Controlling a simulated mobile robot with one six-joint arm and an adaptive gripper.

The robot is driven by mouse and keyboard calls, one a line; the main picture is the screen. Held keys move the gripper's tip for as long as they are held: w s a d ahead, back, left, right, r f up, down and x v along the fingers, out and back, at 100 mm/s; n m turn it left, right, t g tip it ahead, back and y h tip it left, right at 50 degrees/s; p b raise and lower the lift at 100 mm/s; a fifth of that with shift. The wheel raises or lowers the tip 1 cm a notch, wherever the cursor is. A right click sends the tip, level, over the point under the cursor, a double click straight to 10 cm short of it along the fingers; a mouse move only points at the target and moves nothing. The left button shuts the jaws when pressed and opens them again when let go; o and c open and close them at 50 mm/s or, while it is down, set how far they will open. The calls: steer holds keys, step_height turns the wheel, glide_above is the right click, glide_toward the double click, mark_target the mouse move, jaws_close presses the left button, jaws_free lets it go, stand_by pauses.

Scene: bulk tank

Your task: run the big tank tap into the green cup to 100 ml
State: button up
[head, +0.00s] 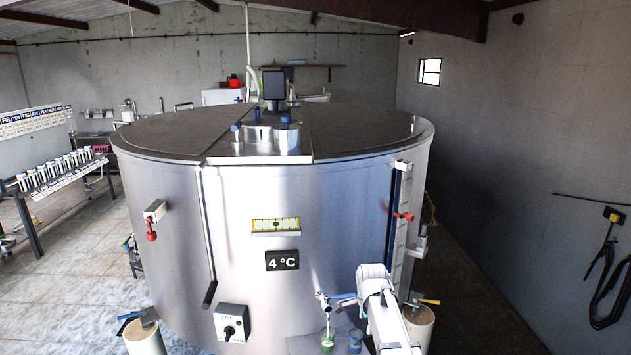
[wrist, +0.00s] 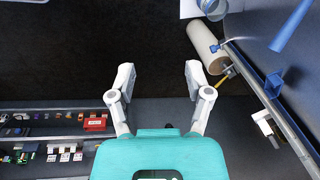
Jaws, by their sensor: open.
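The big tank (head: 250,215) is a large steel drum filling the middle of the head view. Its tap (head: 323,299) is low on the front right, with a blue lever (head: 343,296) pointing right. The green cup (head: 327,343) is below the tap near the bottom edge. A thin pale streak shows between tap and cup; I cannot tell if it is liquid, and the cup's level is too small to read. My white arm stands just right of the tap in the head view. My gripper (wrist: 159,75) is open and empty in the wrist view, its fingers over dark floor.
A blue cup (head: 355,341) stands right of the green cup. In the wrist view, a pale tank foot (wrist: 205,46) and a blue fitting (wrist: 273,85) are at the right. A shelf with a red box (wrist: 95,123) and small items is at the lower left.

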steer(key=s+d+f+n+g+b, duration=0.1)
steer(key=s+f+n+b, duration=0.3)
steer(key=s+n, duration=0.3)
steer(key=s+d+f+n+b, duration=0.1)
steer(key=s+f+n+b, duration=0.3)
steer(key=s+n, duration=0.4)
steer(key=s, duration=0.5)
steer(key=shift+s+f+g, duration=0.15)
steer(key=shift+f+g, duration=0.1)
steer(key=shift+g, duration=0.15)
stand_by(5.6)
